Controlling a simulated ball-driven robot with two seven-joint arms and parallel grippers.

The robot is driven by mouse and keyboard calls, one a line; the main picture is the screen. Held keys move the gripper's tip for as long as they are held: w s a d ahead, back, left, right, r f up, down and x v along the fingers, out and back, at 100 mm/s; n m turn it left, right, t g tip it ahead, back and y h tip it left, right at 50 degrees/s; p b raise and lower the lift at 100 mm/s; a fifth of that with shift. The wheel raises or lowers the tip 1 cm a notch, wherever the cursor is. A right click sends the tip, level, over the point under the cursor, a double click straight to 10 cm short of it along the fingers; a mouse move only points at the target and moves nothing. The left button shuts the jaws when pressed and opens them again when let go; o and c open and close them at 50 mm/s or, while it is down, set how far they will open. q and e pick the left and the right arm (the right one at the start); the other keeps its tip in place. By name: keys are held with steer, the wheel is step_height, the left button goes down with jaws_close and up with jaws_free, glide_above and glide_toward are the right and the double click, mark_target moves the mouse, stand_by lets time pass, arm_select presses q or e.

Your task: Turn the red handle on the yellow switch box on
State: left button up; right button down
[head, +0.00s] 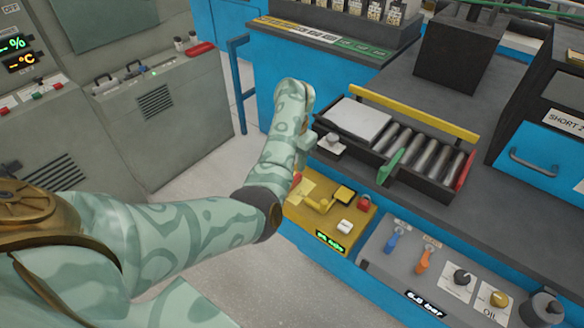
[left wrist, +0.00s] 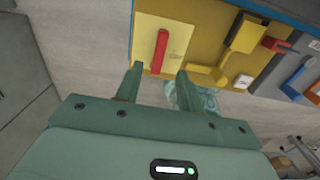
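The yellow switch box (head: 300,213) is on the front of the blue bench in the head view, partly hidden behind my left arm. It also shows in the left wrist view (left wrist: 205,25). Its red handle (left wrist: 162,46) stands roughly upright in that picture on a pale yellow plate (left wrist: 146,27). My left gripper (left wrist: 159,70) is open, its two fingers apart. The handle's lower end appears between the fingertips; I cannot tell whether they touch it. In the head view the forearm hides most of the handle and gripper. My right gripper is in neither view.
Beside the handle the box carries a yellow lever (head: 319,205), a red part (head: 364,203) and a white button (head: 345,226). A grey panel (head: 395,262) with blue and orange switches adjoins on the right. A tray with grey cylinders (head: 420,151) stands above on the bench.

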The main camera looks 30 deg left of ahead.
arm_select(q)
step_height(320, 180, up, 9)
steer(key=p, duration=0.3)
steer(key=shift+r+p, duration=0.2)
steer(key=shift+p, duration=0.1)
